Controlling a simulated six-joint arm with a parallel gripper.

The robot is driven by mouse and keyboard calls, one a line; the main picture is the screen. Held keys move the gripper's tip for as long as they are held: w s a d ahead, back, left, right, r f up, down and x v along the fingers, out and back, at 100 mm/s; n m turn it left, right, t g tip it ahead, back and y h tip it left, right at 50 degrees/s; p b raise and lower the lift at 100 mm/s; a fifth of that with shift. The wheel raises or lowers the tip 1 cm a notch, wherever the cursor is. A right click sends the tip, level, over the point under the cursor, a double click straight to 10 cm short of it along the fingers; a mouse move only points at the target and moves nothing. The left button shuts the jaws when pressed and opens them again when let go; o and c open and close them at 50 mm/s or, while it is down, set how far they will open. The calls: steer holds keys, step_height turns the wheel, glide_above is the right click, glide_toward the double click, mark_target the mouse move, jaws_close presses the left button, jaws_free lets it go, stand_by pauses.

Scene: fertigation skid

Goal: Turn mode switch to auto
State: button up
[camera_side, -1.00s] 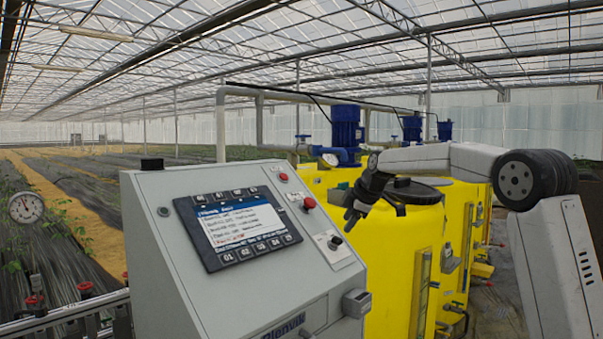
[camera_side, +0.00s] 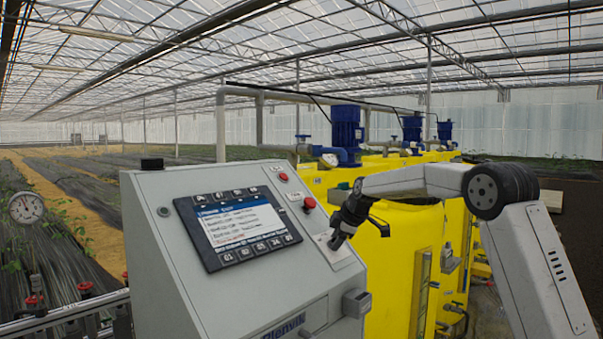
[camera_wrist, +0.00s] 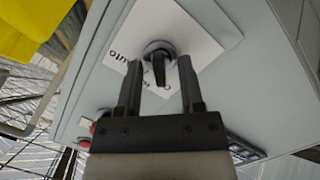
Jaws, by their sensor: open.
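The mode switch (camera_wrist: 159,62) is a round dark knob with a raised grip bar, on a white label plate (camera_wrist: 200,50) with printed lettering, upside down in the wrist view. The lettering is partly hidden by my fingers, and I cannot clearly tell which position the knob points to. My gripper (camera_wrist: 159,75) is open, with one finger on each side of the knob. Whether the fingers touch it I cannot tell. In the side view my gripper (camera_side: 335,243) is at the label plate (camera_side: 322,243) on the cabinet's sloped face and hides the switch.
The grey control cabinet (camera_side: 165,290) carries a screen with buttons (camera_side: 240,228). Two red buttons, the nearer one (camera_side: 309,203), sit just above the switch plate. A grey latch (camera_side: 356,303) juts from the cabinet's right side. Yellow tanks (camera_side: 400,270) stand behind.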

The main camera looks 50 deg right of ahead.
jaws_close()
steer(key=shift+m, duration=0.5)
steer(key=m, duration=0.3)
steer(key=shift+d+y, duration=0.1)
steer(key=shift+y, duration=0.2)
steer(key=m, duration=0.4)
steer(key=shift+d+m+g+y, duration=0.1)
steer(key=shift+m+g+y, duration=0.2)
steer(key=shift+y, duration=0.1)
steer(key=m+y, duration=0.1)
steer(key=m, duration=0.3)
steer(key=shift+d, duration=0.1)
steer(key=m, duration=0.4)
